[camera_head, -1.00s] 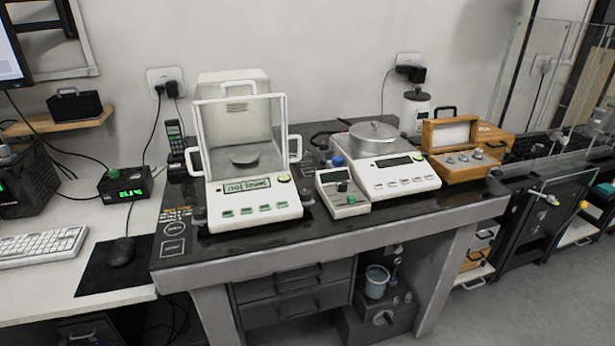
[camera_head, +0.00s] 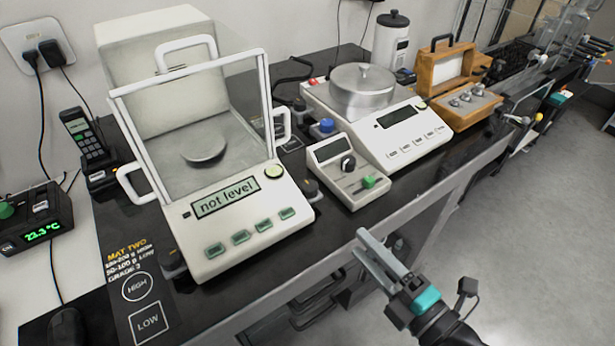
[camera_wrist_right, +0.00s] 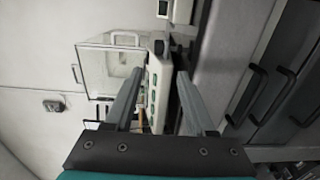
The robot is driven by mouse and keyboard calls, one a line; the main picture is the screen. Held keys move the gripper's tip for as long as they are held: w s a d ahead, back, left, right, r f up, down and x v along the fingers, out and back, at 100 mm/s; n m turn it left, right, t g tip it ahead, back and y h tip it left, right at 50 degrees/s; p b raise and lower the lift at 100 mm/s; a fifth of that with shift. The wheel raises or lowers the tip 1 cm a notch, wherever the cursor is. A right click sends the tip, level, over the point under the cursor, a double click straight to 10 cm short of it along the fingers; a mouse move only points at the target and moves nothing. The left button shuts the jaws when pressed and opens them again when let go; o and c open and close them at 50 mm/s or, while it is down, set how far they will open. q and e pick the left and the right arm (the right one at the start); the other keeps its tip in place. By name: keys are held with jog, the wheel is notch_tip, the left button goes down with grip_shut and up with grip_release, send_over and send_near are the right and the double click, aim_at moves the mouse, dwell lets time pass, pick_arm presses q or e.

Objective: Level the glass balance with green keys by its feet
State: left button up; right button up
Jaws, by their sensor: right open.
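The glass balance with green keys (camera_head: 240,222) stands on the dark table at the left of the head view. Its display reads "not level". A metal pan (camera_head: 203,146) sits inside its glass case. A dark foot (camera_head: 172,262) shows at its front left corner, and another dark foot (camera_head: 311,188) shows at its right side. My right gripper (camera_head: 370,252) is open and empty in front of the table's front edge, to the right of the balance and apart from it. The right wrist view shows the balance (camera_wrist_right: 153,85) turned sideways between the open fingers (camera_wrist_right: 155,100). My left gripper is not in view.
A phone (camera_head: 82,140) stands left. A mat (camera_head: 140,285) marked HIGH and LOW lies front left.

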aim_at(315, 194)
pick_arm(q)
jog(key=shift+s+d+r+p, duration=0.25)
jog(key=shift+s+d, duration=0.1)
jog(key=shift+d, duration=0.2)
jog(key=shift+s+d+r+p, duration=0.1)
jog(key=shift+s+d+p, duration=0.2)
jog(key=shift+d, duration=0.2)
pick_arm(e)
jog(key=x, duration=1.5)
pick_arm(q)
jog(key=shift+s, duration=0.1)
pick_arm(e)
jog(key=shift+c, duration=0.2)
grip_shut()
